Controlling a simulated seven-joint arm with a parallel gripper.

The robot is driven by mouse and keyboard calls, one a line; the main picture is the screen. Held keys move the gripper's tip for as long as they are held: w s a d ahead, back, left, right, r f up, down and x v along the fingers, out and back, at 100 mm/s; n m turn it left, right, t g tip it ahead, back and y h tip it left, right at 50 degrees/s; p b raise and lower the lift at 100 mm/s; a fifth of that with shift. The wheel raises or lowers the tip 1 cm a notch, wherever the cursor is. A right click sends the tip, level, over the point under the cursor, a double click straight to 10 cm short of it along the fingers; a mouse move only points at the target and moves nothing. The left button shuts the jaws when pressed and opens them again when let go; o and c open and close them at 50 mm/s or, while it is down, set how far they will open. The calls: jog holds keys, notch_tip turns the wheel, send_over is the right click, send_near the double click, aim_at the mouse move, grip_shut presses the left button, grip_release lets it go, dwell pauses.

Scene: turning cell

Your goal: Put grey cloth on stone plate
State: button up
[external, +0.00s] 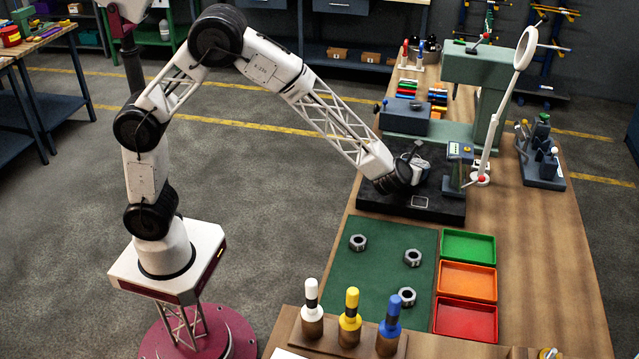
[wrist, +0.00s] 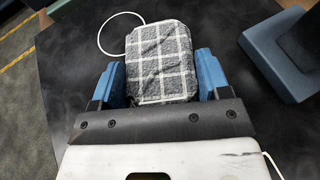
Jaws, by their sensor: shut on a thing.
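The grey cloth (wrist: 162,62) is a folded pad with a white check pattern. In the wrist view it sits between the two blue fingers of my gripper (wrist: 160,78), which is shut on it. In the external view my gripper (external: 413,168) is over the back part of the black stone plate (external: 385,199). The dark plate surface also shows below the cloth in the wrist view (wrist: 75,70). The cloth is mostly hidden by my wrist in the external view. I cannot tell whether the cloth touches the plate.
A green machine stand (external: 478,70) rises behind the plate, with a small meter (external: 460,152) and a ring lamp (external: 526,48) at right. A green mat (external: 370,285) with hex nuts (external: 412,257) lies in front, beside coloured trays (external: 467,247). The plate's front part is mostly clear.

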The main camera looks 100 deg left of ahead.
jog(key=shift+f, duration=0.1)
jog(key=o, duration=0.9)
jog(key=shift+v, duration=0.85)
jog(key=v, duration=1)
jog(key=shift+d+r, duration=0.15)
jog(key=shift+r, duration=0.1)
